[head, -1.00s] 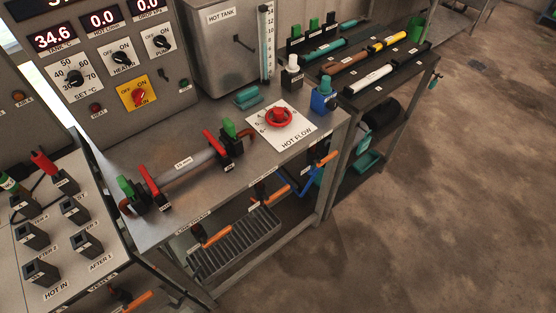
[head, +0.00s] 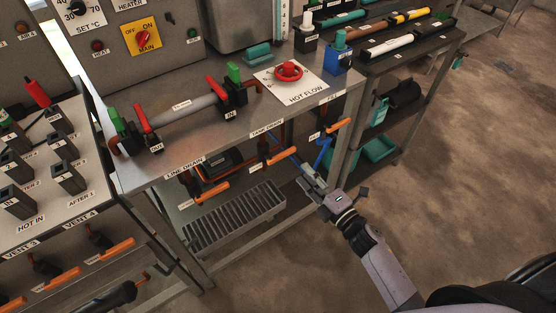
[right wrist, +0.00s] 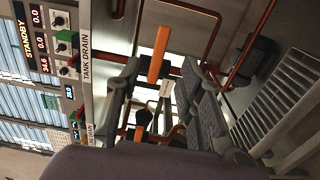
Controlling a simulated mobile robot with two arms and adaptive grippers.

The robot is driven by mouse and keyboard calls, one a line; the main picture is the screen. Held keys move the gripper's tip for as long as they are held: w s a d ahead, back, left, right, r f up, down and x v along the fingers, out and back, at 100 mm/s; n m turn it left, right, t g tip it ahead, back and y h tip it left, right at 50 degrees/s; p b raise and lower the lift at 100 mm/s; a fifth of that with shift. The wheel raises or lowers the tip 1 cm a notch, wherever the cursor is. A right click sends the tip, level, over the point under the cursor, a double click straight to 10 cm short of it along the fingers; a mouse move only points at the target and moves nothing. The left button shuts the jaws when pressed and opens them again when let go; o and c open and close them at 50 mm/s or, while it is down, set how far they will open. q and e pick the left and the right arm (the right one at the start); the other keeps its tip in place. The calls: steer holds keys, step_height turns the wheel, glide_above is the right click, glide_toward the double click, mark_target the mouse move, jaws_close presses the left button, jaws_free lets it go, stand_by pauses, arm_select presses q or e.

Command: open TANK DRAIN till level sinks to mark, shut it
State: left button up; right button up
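The TANK DRAIN label (head: 267,130) is on the bench's front edge. Its orange lever (head: 283,154) sits below, lying roughly along that edge. In the right wrist view the orange lever (right wrist: 158,55) is ahead of the fingers, parallel to the TANK DRAIN label (right wrist: 86,57). My right gripper (head: 306,178) is below and right of the lever, apart from it. The right wrist view shows the gripper (right wrist: 160,72) open, with nothing held. Only the lower part of the tank's level gauge (head: 282,20) shows; level and mark cannot be read. My left gripper is not in view.
The LINE DRAIN lever (head: 212,192) is left of TANK DRAIN, and another orange lever (head: 338,125) is right. A slatted drain grate (head: 235,217) lies below. The red HOT FLOW knob (head: 288,71) is on the bench top. Floor at right is clear.

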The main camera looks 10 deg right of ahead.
mark_target(288, 154)
steer(key=b+x, duration=0.1)
steer(key=x, duration=0.7)
steer(key=shift+w+f, duration=0.1)
steer(key=shift+w, duration=0.15)
steer(key=shift+s, duration=0.1)
steer(key=shift+b+x, duration=0.3)
steer(key=shift+x, duration=0.6)
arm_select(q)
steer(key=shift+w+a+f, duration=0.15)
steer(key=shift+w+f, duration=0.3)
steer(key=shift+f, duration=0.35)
arm_select(e)
jaws_close()
